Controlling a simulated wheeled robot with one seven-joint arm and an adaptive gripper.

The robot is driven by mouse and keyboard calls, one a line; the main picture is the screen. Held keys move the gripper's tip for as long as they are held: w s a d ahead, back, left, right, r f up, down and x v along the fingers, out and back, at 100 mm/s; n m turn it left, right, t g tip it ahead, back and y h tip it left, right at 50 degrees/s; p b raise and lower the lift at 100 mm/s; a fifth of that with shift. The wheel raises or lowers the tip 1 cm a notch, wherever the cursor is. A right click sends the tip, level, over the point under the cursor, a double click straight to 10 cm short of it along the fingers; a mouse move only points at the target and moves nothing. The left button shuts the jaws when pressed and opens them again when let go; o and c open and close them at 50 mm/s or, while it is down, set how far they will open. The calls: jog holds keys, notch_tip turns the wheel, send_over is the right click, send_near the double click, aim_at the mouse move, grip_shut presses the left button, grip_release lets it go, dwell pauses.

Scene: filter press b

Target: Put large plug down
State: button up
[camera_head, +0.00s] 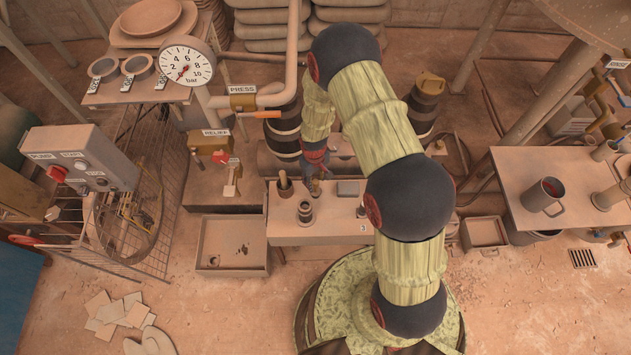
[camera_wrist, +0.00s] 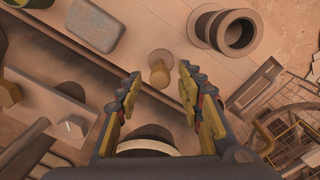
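A short tan, brass-like plug (camera_wrist: 159,68) with a round head is on the pale bench (camera_head: 318,236), between and just beyond my fingertips in the wrist view. I take it for the large plug; no label shows on it. My gripper (camera_wrist: 158,88) is open, with a clear gap between its fingers and nothing held. In the head view my gripper (camera_head: 316,184) is low over the back of the bench, and the plug is hard to make out there.
A stepped hollow fitting (camera_wrist: 225,32) and a grey block (camera_wrist: 95,25) stand on either side of the plug. The tray (camera_head: 233,245) is left of the bench. Pipes and valves lie behind.

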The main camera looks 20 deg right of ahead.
notch_tip(320, 180, up, 36)
jog(key=s+m+t+p, duration=0.2)
jog(key=t+p, duration=0.1)
jog(key=s+r+m+t, duration=0.1)
jog(key=s+r+t, duration=0.1)
jog(key=s+r, duration=1.6)
jog(key=shift+s+m+t, duration=0.3)
jog(key=shift+s, duration=0.75)
